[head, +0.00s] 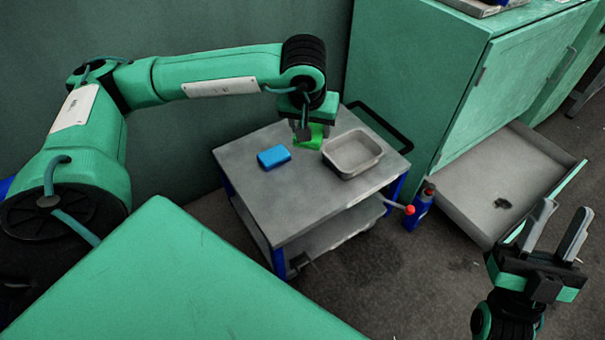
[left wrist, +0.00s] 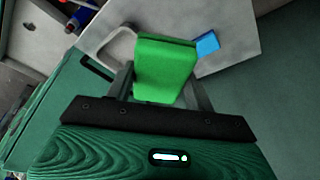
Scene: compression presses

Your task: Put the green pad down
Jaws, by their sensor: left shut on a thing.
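The bright green pad (head: 312,137) is between the fingers of my left gripper (head: 303,132), over the back of the grey cart top (head: 290,205). In the left wrist view the green pad (left wrist: 165,68) stands between the two fingers of my left gripper (left wrist: 163,88), which is shut on it. In the head view the gripper partly hides the pad. I cannot tell whether the pad touches the cart top. My right gripper (head: 556,232) is open and empty at the lower right, away from the cart.
A blue pad (head: 274,156) lies on the cart top, left of the green pad. A grey tray (head: 352,153) stands close on its right. The front of the cart top is clear. A blue bottle (head: 419,209) and an open drawer (head: 487,205) are to the right.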

